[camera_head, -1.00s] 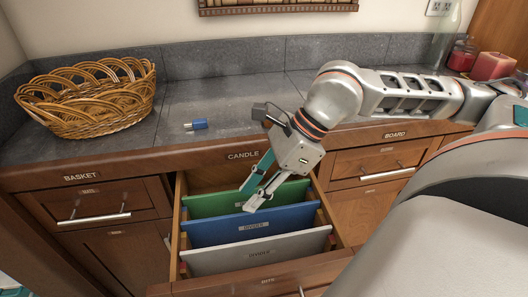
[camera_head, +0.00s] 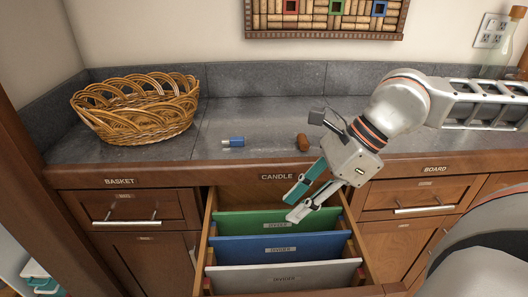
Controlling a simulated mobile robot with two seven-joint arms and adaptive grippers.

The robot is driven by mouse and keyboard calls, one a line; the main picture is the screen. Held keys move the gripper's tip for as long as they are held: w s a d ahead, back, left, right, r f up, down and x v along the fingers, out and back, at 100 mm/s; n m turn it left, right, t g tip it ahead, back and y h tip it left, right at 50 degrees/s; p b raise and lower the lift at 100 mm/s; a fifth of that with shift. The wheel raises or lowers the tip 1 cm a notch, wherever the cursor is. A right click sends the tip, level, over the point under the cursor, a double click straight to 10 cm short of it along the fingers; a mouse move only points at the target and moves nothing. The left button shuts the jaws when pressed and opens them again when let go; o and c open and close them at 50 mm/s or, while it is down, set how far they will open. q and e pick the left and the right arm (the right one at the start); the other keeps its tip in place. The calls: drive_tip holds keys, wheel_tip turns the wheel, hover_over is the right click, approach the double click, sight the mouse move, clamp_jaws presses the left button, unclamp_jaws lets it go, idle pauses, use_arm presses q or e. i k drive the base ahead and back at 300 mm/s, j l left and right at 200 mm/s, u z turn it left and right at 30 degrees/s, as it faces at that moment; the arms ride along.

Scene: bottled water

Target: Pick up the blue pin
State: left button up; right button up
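The blue pin (camera_head: 234,141), a small blue piece with a pale metal end pointing left, lies on the grey stone counter behind the open drawer. My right gripper (camera_head: 290,209) points down and to the left above the open drawer, near its green divider. Its teal finger and grey finger are apart, with nothing between them. It is to the right of the blue pin, in front of the counter edge, and not touching the pin. My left gripper is not in view.
A wicker basket (camera_head: 137,110) stands on the counter left of the pin. A small brown cork-like piece (camera_head: 303,142) lies right of it. The open drawer (camera_head: 212,225) holds green, blue and white dividers. The counter around the pin is clear.

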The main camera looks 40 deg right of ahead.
sight(233, 141)
drive_tip(key=k+j, duration=0.85)
